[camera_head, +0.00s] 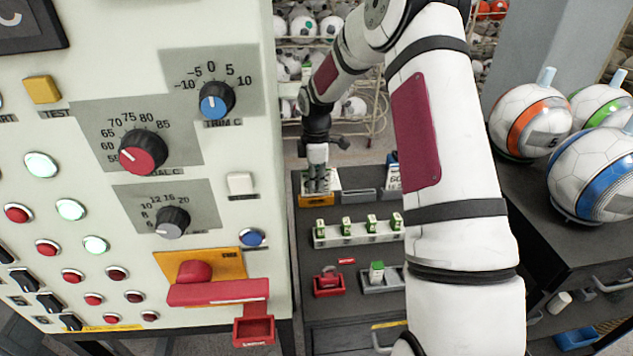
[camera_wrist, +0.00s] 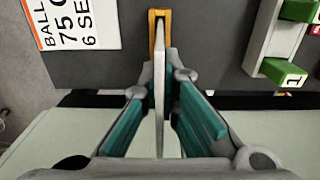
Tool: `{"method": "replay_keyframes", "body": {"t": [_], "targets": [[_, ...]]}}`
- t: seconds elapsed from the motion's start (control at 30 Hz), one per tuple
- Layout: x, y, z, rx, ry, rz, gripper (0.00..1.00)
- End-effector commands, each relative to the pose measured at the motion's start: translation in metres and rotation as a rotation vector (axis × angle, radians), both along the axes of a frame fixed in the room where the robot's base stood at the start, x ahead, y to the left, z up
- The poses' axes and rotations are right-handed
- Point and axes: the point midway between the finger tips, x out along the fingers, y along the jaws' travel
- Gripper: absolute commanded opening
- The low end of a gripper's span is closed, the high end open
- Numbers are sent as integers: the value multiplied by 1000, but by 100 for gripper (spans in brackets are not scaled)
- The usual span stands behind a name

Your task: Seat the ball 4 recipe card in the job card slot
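My gripper (camera_wrist: 160,78) has its two fingers close on either side of a thin white card (camera_wrist: 159,110), seen edge-on in the wrist view, and appears shut on it. The card's printed face is turned out of view, so its number cannot be read. The card's far end meets a narrow orange holder (camera_wrist: 153,14), which looks like the job card slot; whether it is fully down inside cannot be told. In the head view my gripper (camera_head: 318,163) points down over the orange holder (camera_head: 317,202) at the bench's back left.
A printed card (camera_wrist: 75,18) stands or lies left of the holder in the wrist view. A rack of green numbered blocks (camera_head: 358,233) stands in front. A red holder (camera_head: 328,282) is nearer. The control panel (camera_head: 130,215) rises at left; balls (camera_head: 528,122) sit at right.

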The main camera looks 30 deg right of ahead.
Motion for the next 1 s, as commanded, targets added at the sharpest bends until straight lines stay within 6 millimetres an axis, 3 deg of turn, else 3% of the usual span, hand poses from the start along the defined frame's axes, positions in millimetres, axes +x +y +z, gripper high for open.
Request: {"method": "replay_keyframes", "body": {"t": [0.37, 0.5, 0.83, 1.0], "targets": [[1, 0, -5, -1, -2, 0, 0], [1, 0, -5, -1, -2, 0, 25], [1, 0, -3, -1, -3, 0, 25], [2, 0, 14, -2, -6, 1, 25]]}}
